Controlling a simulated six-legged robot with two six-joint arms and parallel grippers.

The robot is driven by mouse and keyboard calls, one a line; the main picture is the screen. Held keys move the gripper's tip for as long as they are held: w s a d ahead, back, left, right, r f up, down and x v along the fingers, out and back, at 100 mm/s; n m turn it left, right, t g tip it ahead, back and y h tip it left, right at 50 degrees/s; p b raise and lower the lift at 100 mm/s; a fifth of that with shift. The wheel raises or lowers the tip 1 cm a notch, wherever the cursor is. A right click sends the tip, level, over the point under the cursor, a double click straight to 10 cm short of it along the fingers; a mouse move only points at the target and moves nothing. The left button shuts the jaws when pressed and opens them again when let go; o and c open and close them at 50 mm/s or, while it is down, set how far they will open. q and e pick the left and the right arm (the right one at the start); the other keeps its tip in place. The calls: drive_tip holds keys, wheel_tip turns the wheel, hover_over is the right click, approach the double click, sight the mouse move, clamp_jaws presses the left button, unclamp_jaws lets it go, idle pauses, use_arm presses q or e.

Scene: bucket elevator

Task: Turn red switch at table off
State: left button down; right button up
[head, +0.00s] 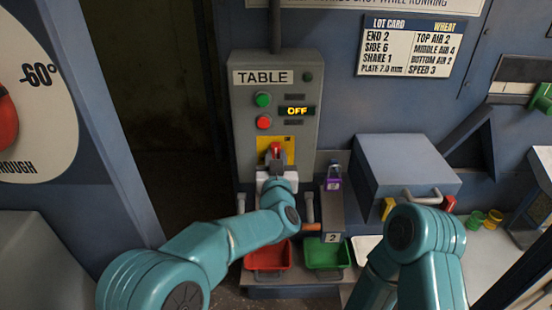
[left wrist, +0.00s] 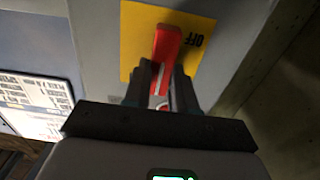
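The grey control box labelled TABLE (head: 275,120) stands at the centre of the head view. Its small display (head: 297,111) reads OFF in lit letters. The red switch (head: 275,148) sits on a yellow plate (head: 290,143) low on the box. In the left wrist view the red switch (left wrist: 167,45) stands beside the printed word OFF on the yellow plate (left wrist: 132,40). My left gripper (left wrist: 164,75) has its fingers on both sides of the switch lever, close against it; its lower part is partly hidden. My right arm shows at the lower right, but its gripper is out of view.
A green button (head: 263,99) and a red button (head: 264,122) sit above the switch. Below are a red bin (head: 268,258) and a green bin (head: 325,256). A blue-grey box (head: 405,165) with a handle stands to the right. A dark doorway opens to the left.

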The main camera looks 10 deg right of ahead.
use_arm(q)
drive_tip(key=shift+f+n+b, duration=0.15)
drive_tip(key=shift+n+b, duration=0.25)
drive_tip(key=shift+b, duration=0.55)
drive_tip(key=n+b, duration=1)
drive_tip(key=n, duration=0.1)
drive_tip(key=a+f+n+b, duration=0.1)
drive_tip(key=n+b, duration=0.4)
drive_tip(key=n, duration=0.1)
drive_tip(key=shift+w, duration=0.1)
drive_tip(key=c, duration=1)
unclamp_jaws()
drive_tip(key=shift+c, duration=0.2)
drive_tip(key=shift+o, duration=0.6)
drive_tip(key=shift+a+r, duration=0.1)
drive_tip(key=shift+a, duration=0.05)
